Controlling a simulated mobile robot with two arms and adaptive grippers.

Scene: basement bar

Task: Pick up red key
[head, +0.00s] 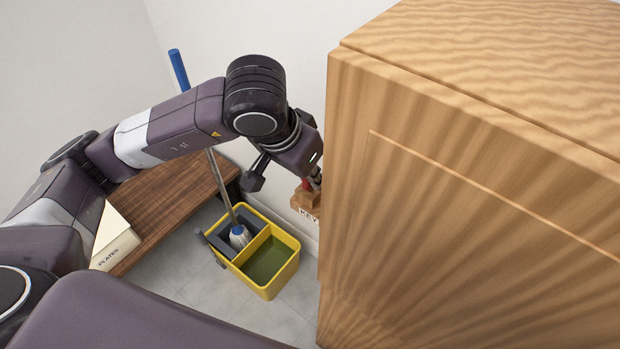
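A small red thing, likely the red key (306,186), shows at a small wooden block labelled "KEY" (307,201) by the white wall. Only a sliver of red is visible. My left gripper (315,181) reaches down from the left and its fingertips are right at the red thing, close beside the wooden cabinet. The fingers are small and partly hidden, so I cannot tell whether they are open, shut or touching it. My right gripper is not in view.
A large wooden cabinet (450,200) fills the right side, very close to my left gripper. A yellow mop bucket (283,277) with a blue-handled mop (180,70) stands below on the tiled floor. A dark wooden bench (165,205) and a white "PLATES" box (113,243) are at left.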

